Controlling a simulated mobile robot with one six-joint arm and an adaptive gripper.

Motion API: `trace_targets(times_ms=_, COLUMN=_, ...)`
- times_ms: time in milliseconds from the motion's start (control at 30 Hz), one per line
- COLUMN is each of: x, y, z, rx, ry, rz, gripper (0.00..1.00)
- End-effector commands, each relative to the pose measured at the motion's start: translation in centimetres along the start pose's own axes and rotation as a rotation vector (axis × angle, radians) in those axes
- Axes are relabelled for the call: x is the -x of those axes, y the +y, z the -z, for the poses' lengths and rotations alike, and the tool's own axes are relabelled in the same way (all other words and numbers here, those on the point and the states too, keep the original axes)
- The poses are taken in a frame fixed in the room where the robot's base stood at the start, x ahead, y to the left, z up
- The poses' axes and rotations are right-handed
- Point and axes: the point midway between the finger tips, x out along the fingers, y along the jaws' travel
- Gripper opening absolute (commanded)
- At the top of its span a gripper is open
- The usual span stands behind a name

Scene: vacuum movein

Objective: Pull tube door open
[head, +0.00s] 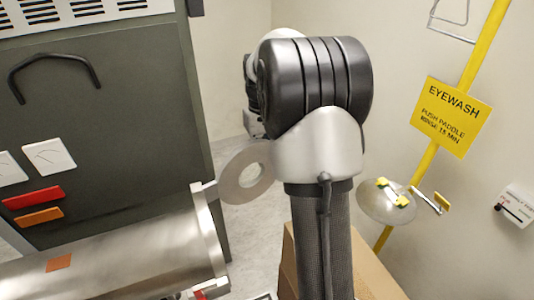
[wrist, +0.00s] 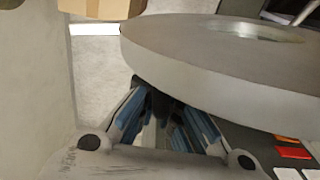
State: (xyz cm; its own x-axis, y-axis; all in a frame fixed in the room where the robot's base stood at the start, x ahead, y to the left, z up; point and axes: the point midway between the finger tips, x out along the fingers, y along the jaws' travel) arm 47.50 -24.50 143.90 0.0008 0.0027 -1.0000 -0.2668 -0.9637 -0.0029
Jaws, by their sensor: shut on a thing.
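The tube (head: 120,255) is a shiny metal cylinder lying on its side at the lower left of the head view, with a pale end flange (head: 209,240). The tube door (head: 232,184) is a grey disc with a round window. It stands swung out from the flange at its far side, partly hidden by my arm. In the wrist view the door (wrist: 190,80) fills the upper right. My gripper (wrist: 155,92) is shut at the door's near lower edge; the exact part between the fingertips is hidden. The head view hides my gripper behind my arm.
A dark green cabinet (head: 110,120) with a black handle stands at left behind the tube. A cardboard box (head: 370,270) is low behind my arm. An eyewash station with a yellow sign (head: 451,117) and a bowl (head: 385,205) is at right.

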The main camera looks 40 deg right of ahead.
Motion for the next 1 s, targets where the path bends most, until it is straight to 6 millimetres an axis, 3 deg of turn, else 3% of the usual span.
trace_targets(times_ms=567, x=0.1, y=-0.3, z=0.3, rx=0.034, ry=-0.001, rz=-0.002, gripper=0.00)
trace_targets(times_ms=600, x=0.1, y=-0.3, z=0.3, rx=0.034, ry=-0.001, rz=-0.002, gripper=0.07)
trace_targets(times_ms=867, x=0.5, y=-0.3, z=0.3, rx=0.033, ry=0.000, rz=-0.001, gripper=0.24)
trace_targets(times_ms=1000, x=2.5, y=-0.3, z=0.5, rx=0.033, ry=0.007, rz=-0.002, gripper=0.30)
